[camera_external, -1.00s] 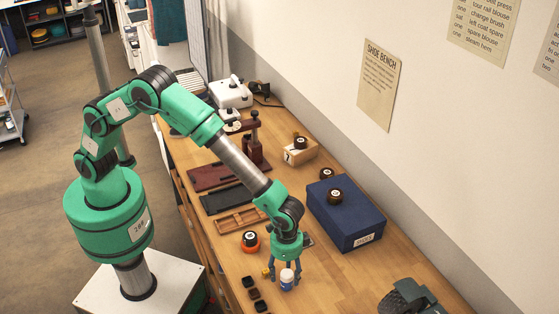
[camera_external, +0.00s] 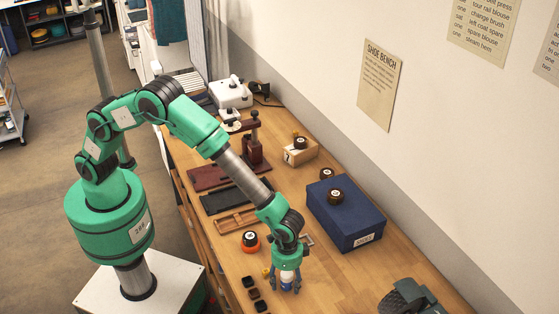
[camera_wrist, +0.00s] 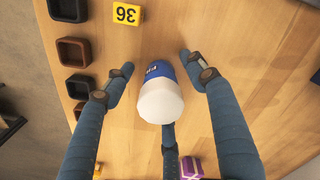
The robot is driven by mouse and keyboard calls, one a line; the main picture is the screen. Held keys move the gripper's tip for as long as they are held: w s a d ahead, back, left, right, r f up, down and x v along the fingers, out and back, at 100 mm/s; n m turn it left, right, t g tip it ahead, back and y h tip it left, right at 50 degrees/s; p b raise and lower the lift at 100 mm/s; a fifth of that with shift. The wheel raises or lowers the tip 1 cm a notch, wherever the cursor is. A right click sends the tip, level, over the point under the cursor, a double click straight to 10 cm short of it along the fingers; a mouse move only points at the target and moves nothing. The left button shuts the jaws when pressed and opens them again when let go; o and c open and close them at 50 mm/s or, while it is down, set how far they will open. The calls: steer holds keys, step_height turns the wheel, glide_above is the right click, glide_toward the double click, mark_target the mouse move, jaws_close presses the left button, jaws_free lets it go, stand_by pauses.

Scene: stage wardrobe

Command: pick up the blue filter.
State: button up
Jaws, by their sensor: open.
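The blue filter appears to be the small cylinder (camera_wrist: 160,98) with a white rounded top and a blue band with white letters. It stands on the wooden bench, and in the external view (camera_external: 287,279) my gripper partly hides it. My gripper (camera_external: 287,287) is right over it, pointing down, with its fingers spread around it. In the wrist view my gripper (camera_wrist: 157,62) is open. The blue-grey fingers lie left, right and below the cylinder, with visible gaps at the left and right. I cannot tell whether the lower finger touches it.
A yellow tag marked 36 (camera_wrist: 125,15) and several small dark square trays (camera_wrist: 74,51) lie to the left. A purple box (camera_wrist: 191,167) is near the lower finger. A large blue box (camera_external: 345,215) stands behind right. Bare bench lies to the right.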

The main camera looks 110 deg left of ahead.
mark_target(285, 273)
steer(key=c, duration=1.3)
steer(key=shift+r, duration=0.1)
steer(key=shift+r, duration=0.55)
steer(key=shift+s+r+p, duration=0.2)
steer(key=shift+r+p, duration=0.05)
steer(key=shift+r, duration=0.35)
steer(key=shift+s+r+p, duration=0.2)
steer(key=shift+r+p, duration=0.05)
steer(key=shift+r, duration=0.35)
steer(key=s, duration=0.5)
steer(key=s+a+r+p, duration=0.1)
steer(key=s, duration=0.9)
steer(key=shift+s+a+r+p, duration=0.1)
steer(key=shift+a+r+p, duration=0.05)
steer(key=shift+a+p, duration=0.15)
